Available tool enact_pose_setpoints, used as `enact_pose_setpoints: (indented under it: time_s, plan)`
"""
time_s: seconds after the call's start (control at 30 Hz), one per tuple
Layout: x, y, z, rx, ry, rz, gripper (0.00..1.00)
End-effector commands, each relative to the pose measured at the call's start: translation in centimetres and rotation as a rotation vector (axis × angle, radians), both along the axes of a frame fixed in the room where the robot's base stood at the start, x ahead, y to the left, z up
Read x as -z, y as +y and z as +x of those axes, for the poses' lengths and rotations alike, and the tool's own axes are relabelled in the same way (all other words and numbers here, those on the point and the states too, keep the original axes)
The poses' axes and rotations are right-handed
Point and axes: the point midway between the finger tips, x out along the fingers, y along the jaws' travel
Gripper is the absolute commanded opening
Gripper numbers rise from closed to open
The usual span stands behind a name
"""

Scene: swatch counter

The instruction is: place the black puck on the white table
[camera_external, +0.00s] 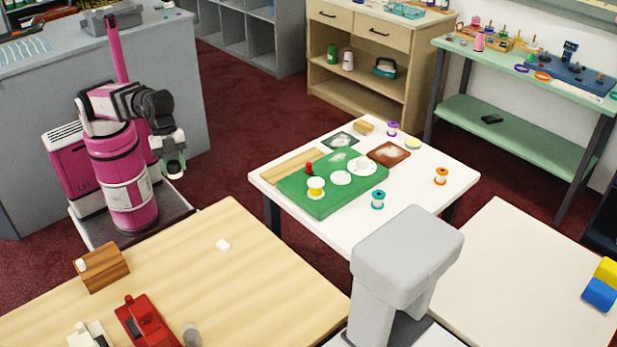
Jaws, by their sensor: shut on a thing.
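My gripper (174,163) is at the left, beside my pink body, held in the air. It is shut on a small dark thing, which looks like the black puck (175,169); the fingers partly hide it. The white table (408,205) stands in the middle, to the right of my gripper and well apart from it. A green mat (318,205) lies on it with white discs, a red piece and a yellow-and-white spool. A teal spool (377,199), an orange spool (440,175) and a purple spool (392,128) stand on its bare part.
A wooden table (250,280) is in front, with a red stapler-like thing (148,325) and a wooden block (102,268). Another pale table (510,260) is at the right. A grey machine (405,262) stands between them. Dark red carpet (235,130) is clear between me and the white table.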

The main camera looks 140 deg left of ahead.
Motion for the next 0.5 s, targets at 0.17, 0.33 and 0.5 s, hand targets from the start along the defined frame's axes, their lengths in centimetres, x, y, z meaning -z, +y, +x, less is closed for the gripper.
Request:
enact_pose_setpoints:
  time_s: [0.17, 0.33, 0.5]
  plan:
    - [2.5, 0.0, -0.8, -0.037, 0.005, 0.0, 0.21]
    - [6.9, 0.0, -1.7, -0.117, 0.008, 0.0, 0.21]
    - [11.1, 0.0, -2.8, -0.199, 0.007, 0.001, 0.21]
